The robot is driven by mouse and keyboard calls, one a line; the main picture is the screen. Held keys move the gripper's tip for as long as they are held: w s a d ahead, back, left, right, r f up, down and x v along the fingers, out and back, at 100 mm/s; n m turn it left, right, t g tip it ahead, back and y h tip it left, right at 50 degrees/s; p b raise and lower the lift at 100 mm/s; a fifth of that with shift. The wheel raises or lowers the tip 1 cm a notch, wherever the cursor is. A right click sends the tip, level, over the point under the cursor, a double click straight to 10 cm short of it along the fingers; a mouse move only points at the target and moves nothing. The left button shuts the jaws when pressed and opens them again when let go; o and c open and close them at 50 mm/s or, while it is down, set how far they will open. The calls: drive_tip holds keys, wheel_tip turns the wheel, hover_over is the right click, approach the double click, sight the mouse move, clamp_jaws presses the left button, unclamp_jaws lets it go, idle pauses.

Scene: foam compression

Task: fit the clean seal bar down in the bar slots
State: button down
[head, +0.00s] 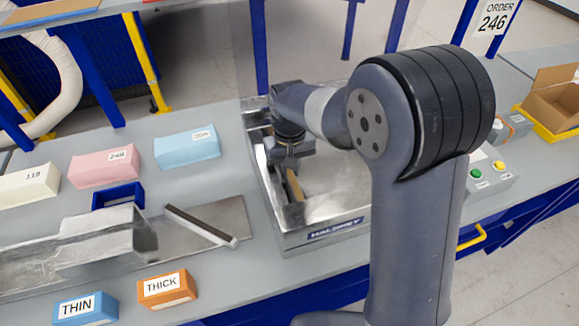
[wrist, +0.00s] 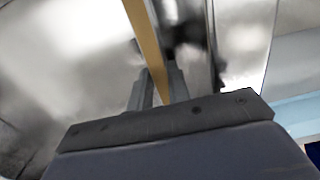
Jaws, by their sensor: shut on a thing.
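My gripper (head: 290,160) is inside the open metal chamber of the machine (head: 335,232), near its left wall. It is shut on a bar with a tan strip (head: 294,186), the seal bar. In the wrist view, the bar (wrist: 144,35) runs between the two grey fingers (wrist: 158,88) and out toward the top. The bar slots are not clear; a dark, blurred fitting (wrist: 188,45) shows beside the bar. I cannot tell whether the bar touches or sits in slots. Another bar with a dark brown strip (head: 200,226) lies on the metal plate left of the machine.
Foam-like blocks in cream (head: 28,189), pink (head: 104,168) and pale blue (head: 187,148) stand at the back left. Blue THIN (head: 85,309) and orange THICK (head: 167,291) blocks stand in front. A button box (head: 488,172) and an open carton (head: 552,100) are at the right.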

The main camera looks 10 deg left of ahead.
sight(290, 172)
drive_tip(key=shift+f, duration=0.3)
drive_tip(key=c, duration=1.3)
unclamp_jaws()
drive_tip(key=shift+o, duration=0.2)
wheel_tip(290, 172, up, 10)
drive_tip(key=p, duration=0.7)
drive_tip(key=shift+f, duration=0.15)
wheel_tip(290, 172, down, 7)
drive_tip(key=b, duration=0.5)
drive_tip(key=shift+r, duration=0.2)
